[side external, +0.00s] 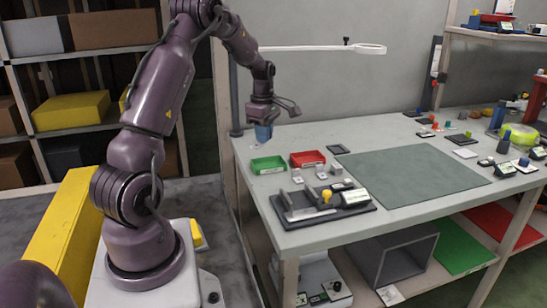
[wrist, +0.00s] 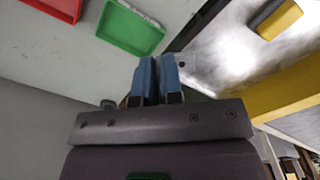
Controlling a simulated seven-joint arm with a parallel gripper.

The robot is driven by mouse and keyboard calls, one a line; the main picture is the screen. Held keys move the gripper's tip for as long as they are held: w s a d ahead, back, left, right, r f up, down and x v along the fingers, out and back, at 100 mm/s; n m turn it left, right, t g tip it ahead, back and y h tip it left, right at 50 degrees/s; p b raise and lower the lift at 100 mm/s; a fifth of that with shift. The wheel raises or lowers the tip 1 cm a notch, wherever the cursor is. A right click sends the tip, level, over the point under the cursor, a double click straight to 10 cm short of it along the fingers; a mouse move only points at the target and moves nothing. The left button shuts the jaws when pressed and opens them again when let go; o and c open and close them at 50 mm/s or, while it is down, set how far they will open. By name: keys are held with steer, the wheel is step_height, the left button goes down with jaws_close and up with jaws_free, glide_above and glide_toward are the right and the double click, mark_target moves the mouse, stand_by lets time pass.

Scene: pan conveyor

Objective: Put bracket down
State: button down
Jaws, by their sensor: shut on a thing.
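My gripper (side external: 263,132) is above the left back corner of the workbench (side external: 405,128), over the area behind the green tray. Its two blue fingers (wrist: 158,80) are close together in the wrist view, with only a narrow gap between them. The bracket held between them is almost wholly hidden, so its shape and tilt cannot be told. The fingertips look clear of the bench top. The green tray (side external: 268,165) and red tray (side external: 307,159) stand in front of and to the right of the gripper; the green tray also shows in the wrist view (wrist: 130,28).
A dark fixture plate (side external: 345,213) with a yellow knob (side external: 327,196) lies at the bench's front left, with small grey parts (side external: 321,173) behind it. A grey-green mat (side external: 412,173) lies bare. A lamp (side external: 370,49) reaches over the bench. Small items crowd the right.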

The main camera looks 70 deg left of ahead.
glide_above(274, 165)
step_height(274, 165, down, 7)
steer(key=shift+d+r, duration=0.1)
steer(key=shift+d, duration=0.05)
steer(key=shift+f, duration=1.55)
steer(key=shift+f, duration=0.15)
steer(key=c, duration=1.5)
jaws_free()
steer(key=shift+c, duration=0.2)
